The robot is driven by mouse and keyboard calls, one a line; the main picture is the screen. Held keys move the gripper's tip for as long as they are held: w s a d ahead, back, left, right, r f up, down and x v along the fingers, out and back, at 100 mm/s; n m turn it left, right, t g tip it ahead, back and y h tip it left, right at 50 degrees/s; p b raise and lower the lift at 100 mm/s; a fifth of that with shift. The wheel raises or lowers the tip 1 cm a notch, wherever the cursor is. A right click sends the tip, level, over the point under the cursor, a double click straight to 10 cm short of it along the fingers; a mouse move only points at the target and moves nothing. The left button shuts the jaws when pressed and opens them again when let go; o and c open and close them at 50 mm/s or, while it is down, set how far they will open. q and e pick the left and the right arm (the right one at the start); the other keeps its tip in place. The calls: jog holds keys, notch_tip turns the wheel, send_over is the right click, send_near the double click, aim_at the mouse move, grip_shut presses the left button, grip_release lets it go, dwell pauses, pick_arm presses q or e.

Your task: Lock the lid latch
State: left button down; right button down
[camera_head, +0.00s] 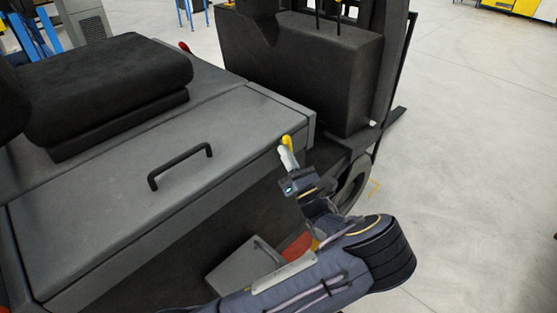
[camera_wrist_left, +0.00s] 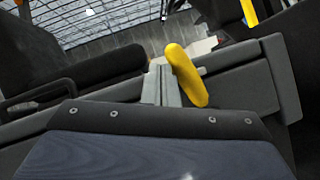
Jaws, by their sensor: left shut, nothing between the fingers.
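The grey lid (camera_head: 95,205) with a black bar handle (camera_head: 180,165) lies flat over the vehicle's side compartment and looks closed. The yellow latch (camera_head: 287,141) is at the lid's front right corner; it is large in the left wrist view (camera_wrist_left: 185,75), tilted. My left gripper (camera_head: 289,158) is at that corner, its pale fingers shut and empty. In the left wrist view the fingers (camera_wrist_left: 161,82) lie just left of the latch and partly behind it. I cannot tell whether they touch it. The latch's base is hidden. My right gripper is not in view.
A black padded seat (camera_head: 110,85) sits behind the lid. A tall black body part (camera_head: 300,65) of the vehicle stands beyond the latch, with a wheel (camera_head: 352,185) below. A grey step (camera_head: 240,265) is under the lid's front. Open grey floor (camera_head: 470,160) lies to the right.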

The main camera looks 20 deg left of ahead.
pick_arm(q)
jog(key=shift+w+d+r, duration=0.25)
jog(key=shift+w+r, duration=0.1)
jog(key=shift+w, duration=0.15)
dwell(0.6)
